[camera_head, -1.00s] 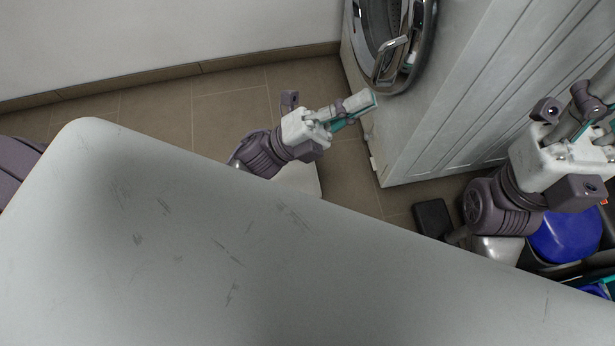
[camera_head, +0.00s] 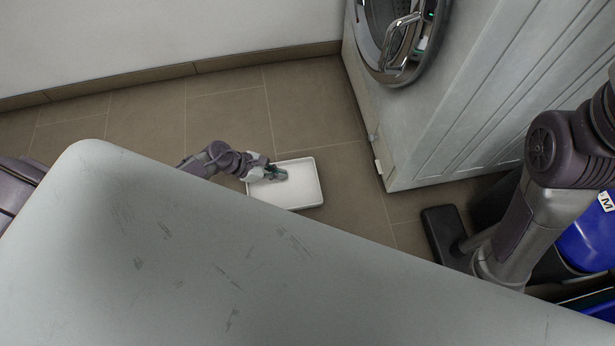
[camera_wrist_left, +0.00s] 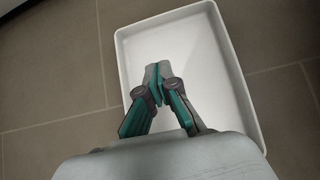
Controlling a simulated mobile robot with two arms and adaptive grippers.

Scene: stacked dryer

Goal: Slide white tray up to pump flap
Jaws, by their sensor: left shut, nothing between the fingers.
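The white tray (camera_head: 303,190) is a shallow rectangular tray lying on the tiled floor, away from the appliance's left side. It also fills much of the left wrist view (camera_wrist_left: 205,45). My left gripper (camera_head: 283,174) is over the tray's left part, fingers shut and empty. In the left wrist view my left gripper's fingertips (camera_wrist_left: 158,72) meet over the tray's inside; whether they touch its bottom I cannot tell. My right arm is at the right, but its gripper is outside the picture.
The white appliance (camera_head: 430,120) with a round door (camera_head: 395,45) stands at the right. Floor between tray and appliance is clear. A dark flat-footed object (camera_head: 443,232) and a blue container (camera_head: 585,240) are at the right. My pale body covers the foreground.

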